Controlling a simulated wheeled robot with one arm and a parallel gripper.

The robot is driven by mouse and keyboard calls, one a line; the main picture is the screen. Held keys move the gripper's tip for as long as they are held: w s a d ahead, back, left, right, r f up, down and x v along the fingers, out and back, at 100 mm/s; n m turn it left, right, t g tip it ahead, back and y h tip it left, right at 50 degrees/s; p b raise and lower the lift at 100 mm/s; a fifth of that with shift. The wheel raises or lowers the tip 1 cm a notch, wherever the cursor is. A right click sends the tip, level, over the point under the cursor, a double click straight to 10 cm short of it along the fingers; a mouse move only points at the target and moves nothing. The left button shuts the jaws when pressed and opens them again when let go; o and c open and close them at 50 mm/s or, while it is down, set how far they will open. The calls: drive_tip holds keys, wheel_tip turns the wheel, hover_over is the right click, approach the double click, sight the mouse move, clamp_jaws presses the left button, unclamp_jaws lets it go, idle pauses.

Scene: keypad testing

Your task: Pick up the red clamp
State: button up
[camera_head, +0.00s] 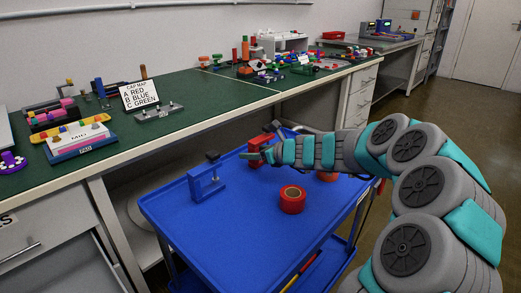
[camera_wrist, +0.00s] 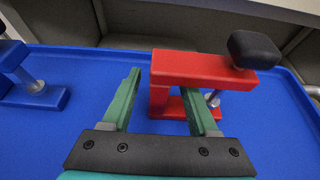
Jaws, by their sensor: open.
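The red clamp (camera_wrist: 205,68) stands upright on the blue cart's top, with a black knob at its upper right and a metal screw below the knob. In the head view the red clamp (camera_head: 258,142) is partly hidden by my gripper and arm. My gripper (camera_wrist: 163,98) is open, with its two green fingers pointing at the clamp. The clamp's red upright shows between the fingers, nearer the right one; I cannot tell whether they touch. In the head view my gripper (camera_head: 262,155) is right at the clamp.
A blue clamp (camera_head: 206,180) stands on the blue cart (camera_head: 240,228), left of the red one. A red tape roll (camera_head: 292,200) lies in front, and another red round thing (camera_head: 327,176) is partly behind my arm. A green-topped workbench (camera_head: 200,90) runs behind the cart.

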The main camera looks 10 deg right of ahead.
drive_tip(key=shift+x, duration=1.35)
drive_tip(key=shift+c, duration=0.2)
clamp_jaws()
